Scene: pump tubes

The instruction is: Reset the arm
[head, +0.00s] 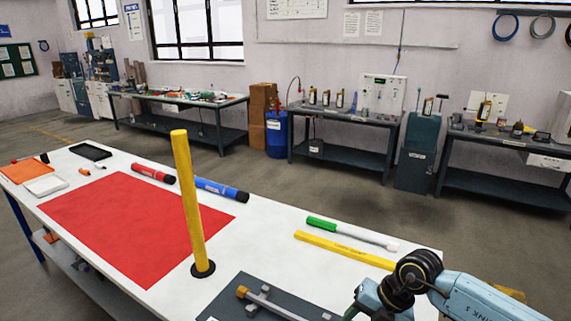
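My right arm (440,287) comes in at the lower right corner, over the near right end of the white table. Its gripper is cut off by the bottom edge of the picture, so its fingers do not show. My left arm and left gripper are not in view. A yellow tube (188,200) stands upright in a black round base (203,269) on the table. A red tube (153,173) and a blue tube (221,189) lie behind the red mat. A green-and-white tube (352,233) lies at the right.
The white table (275,235) carries a red mat (120,220). A yellow bar (345,250) lies near my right arm. A dark tray (235,305) with a grey part is at the front. Trays (45,185) sit at the left end. Workbenches (345,130) line the wall.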

